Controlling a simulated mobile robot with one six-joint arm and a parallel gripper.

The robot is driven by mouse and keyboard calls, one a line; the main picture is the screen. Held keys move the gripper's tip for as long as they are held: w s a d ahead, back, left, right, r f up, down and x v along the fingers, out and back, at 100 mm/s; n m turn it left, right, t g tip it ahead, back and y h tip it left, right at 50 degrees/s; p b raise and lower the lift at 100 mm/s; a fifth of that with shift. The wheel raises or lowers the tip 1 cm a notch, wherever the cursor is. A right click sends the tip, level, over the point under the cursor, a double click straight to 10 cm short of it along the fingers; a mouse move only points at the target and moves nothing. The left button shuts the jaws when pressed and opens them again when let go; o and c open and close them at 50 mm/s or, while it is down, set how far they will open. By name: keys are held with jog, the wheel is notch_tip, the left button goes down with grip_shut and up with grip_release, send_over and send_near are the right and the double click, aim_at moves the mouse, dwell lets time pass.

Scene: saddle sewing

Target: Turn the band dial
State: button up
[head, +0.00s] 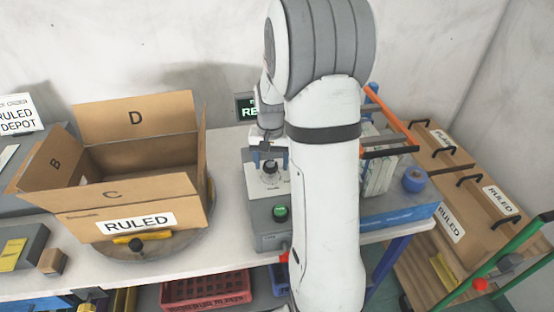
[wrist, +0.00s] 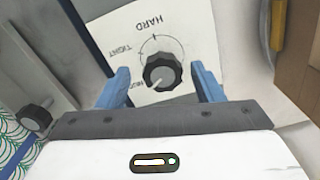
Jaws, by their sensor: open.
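The band dial (wrist: 162,72) is a dark round knob with a grey top on a white plate (wrist: 186,30) printed HARD, TIGHT and a third word partly hidden. A white pointer line on the dial points down-left, towards the partly hidden word. My gripper (wrist: 161,84) is open, with one blue finger on each side of the dial and gaps visible between. Whether the fingers are level with the dial or above it I cannot tell. In the head view the dial (head: 270,170) sits beneath my gripper (head: 269,160) on a grey device.
A green button (head: 281,212) is on the device front. An open cardboard box (head: 150,205) marked RULED stands on a turntable to the left. A blue-based rack (head: 400,208) stands to the right. A second dark knob (wrist: 36,116) shows at the wrist view's left.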

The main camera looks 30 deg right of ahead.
aim_at(271, 165)
jog(key=shift+r, duration=3.95)
jog(key=shift+a, duration=0.1)
